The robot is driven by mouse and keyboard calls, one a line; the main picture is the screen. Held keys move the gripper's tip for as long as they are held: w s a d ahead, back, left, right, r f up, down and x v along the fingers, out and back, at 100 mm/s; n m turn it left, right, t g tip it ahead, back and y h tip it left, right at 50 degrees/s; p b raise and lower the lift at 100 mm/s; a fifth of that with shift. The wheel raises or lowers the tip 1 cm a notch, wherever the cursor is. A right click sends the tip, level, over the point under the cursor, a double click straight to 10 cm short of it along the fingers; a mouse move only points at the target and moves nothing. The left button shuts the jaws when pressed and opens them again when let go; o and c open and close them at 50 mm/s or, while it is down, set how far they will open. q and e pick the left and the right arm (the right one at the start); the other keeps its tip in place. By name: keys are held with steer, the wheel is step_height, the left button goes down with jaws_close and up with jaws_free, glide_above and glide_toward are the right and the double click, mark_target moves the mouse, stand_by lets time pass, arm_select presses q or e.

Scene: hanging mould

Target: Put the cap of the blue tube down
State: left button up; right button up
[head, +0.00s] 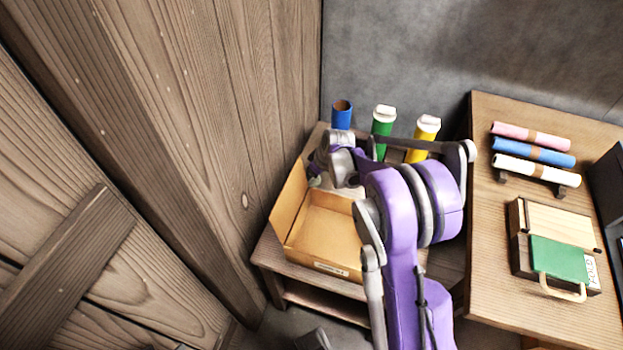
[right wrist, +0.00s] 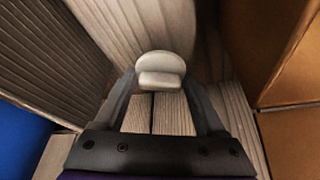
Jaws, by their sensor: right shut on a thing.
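The blue tube (head: 341,118) stands upright at the back left of the small table, its top open and brown inside. It also shows at the left edge of the right wrist view (right wrist: 22,142). My right gripper (right wrist: 160,84) is shut on the white cap (right wrist: 161,64), between its fingertips. In the head view my right gripper (head: 316,170) is beside the open box, in front of the blue tube; the cap cannot be made out there. My left gripper is not clearly in view.
A green tube (head: 382,128) and a yellow tube (head: 425,133) with white caps stand right of the blue one. An open cardboard box (head: 325,222) fills the table front. A wooden wall (head: 215,110) is close on the left. A desk (head: 500,285) bears rolled sheets (head: 536,152).

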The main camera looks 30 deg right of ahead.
steer(key=shift+f, duration=0.55)
steer(key=shift+f, duration=0.15)
steer(key=o, duration=1.3)
steer(key=shift+c, duration=0.2)
steer(key=shift+r, duration=0.3)
steer(key=p+v, duration=0.2)
steer(key=v, duration=0.9)
steer(key=shift+r+p, duration=0.3)
steer(key=shift+r, duration=0.1)
